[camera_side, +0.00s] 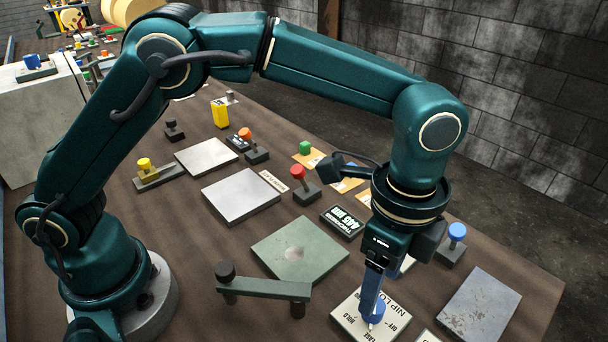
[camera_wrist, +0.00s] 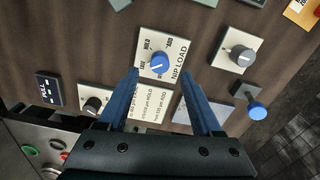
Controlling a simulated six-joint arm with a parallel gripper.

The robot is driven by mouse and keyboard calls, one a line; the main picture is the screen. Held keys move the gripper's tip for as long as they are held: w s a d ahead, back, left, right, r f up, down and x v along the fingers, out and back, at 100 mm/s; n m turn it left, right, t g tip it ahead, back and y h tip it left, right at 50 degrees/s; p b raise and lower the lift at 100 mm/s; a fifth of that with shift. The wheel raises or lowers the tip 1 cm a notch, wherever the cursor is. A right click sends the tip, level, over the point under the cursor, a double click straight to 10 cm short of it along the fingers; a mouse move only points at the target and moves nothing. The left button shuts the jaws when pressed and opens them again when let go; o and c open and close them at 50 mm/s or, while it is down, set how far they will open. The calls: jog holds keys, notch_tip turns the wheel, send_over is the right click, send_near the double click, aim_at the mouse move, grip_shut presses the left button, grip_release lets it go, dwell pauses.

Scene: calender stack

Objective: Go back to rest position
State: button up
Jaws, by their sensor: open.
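My gripper (camera_side: 372,312) points down over the NIP LOAD panel (camera_side: 347,314) at the front of the table. The panel is cream with black lettering and also shows in the wrist view (camera_wrist: 177,45). In the wrist view my gripper (camera_wrist: 160,74) has its two blue fingers spread apart, with nothing held between them. A blue knob (camera_wrist: 160,63) with a white pointer line sits on the panel, between and just beyond the fingertips. In the side view the fingers largely cover the knob. Whether they touch it I cannot tell.
A dark lever handle (camera_side: 262,288) stands left of my gripper, by a green plate (camera_side: 300,250). A blue push button (camera_side: 457,232) and a grey plate (camera_side: 480,306) are on the right. A red button (camera_side: 298,172) and a thickness display (camera_side: 341,222) stand behind.

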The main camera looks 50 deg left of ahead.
jog(key=shift+r, duration=0.25)
jog(key=shift+w+a+r, duration=0.2)
jog(key=shift+w, duration=0.05)
jog(key=s+a+r+n+t+h, duration=0.1)
jog(key=a+r+n+t, duration=0.4)
jog(key=a+r, duration=0.8)
jog(key=s+a+f+n+y, duration=0.1)
jog(key=s+a+f+n, duration=0.4)
jog(key=s+a+n, duration=0.2)
jog(key=s+n, duration=0.2)
jog(key=n, duration=0.2)
jog(key=shift+s+f+t, duration=0.3)
jog(key=shift+s, duration=0.05)
